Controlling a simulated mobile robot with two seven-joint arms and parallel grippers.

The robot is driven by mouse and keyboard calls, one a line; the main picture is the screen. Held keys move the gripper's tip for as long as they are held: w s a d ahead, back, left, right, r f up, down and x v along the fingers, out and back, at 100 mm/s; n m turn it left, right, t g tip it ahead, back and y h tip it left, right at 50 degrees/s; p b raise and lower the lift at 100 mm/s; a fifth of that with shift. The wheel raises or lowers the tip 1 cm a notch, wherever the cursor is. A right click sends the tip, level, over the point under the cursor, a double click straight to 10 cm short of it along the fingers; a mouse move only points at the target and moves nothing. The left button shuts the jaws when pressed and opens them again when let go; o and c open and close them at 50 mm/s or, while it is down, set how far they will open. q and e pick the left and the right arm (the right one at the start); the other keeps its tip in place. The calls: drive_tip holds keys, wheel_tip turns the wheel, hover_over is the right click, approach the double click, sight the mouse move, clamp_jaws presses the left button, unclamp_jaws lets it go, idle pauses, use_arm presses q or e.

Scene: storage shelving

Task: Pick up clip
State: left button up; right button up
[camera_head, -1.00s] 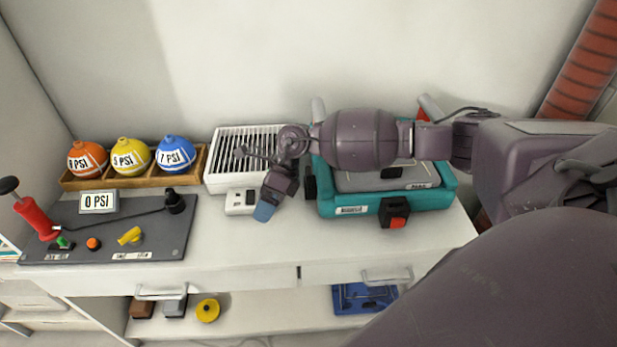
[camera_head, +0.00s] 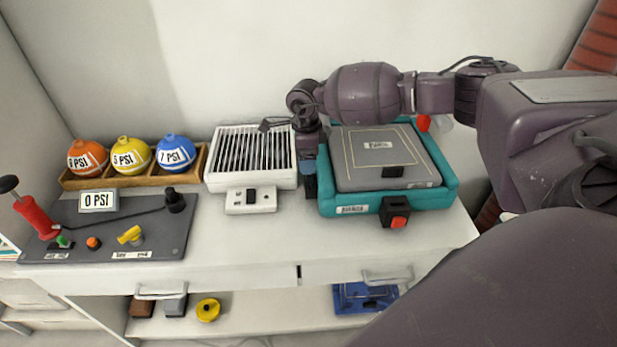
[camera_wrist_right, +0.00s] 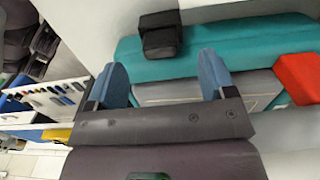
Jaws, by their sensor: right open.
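A black clip (camera_wrist_right: 160,35) is on the teal wall of a case in the right wrist view. In the head view, a dark piece at the teal case's left side (camera_head: 311,188), partly behind my gripper, looks like this clip. Another black clip with a red button (camera_head: 397,216) is on the case's front. My right gripper (camera_head: 309,170) points down at the left side of the teal case (camera_head: 450,190). In the wrist view its two blue fingers (camera_wrist_right: 163,82) are apart, with nothing held between them. The black clip lies just beyond the fingertips. My left gripper is out of view.
A white slatted device (camera_head: 225,190) stands close to the left of the case. Farther left are a grey panel (camera_head: 100,225) with a red lever (camera_head: 35,216) and a wooden tray (camera_head: 130,180) of coloured balls. The counter front (camera_head: 260,235) is clear.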

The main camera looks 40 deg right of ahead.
sight(309, 180)
drive_tip(key=shift+f, duration=2.65)
drive_tip(key=shift+s, duration=0.1)
drive_tip(key=shift+c, duration=0.4)
drive_tip(key=c, duration=0.9)
drive_tip(key=shift+r, duration=0.15)
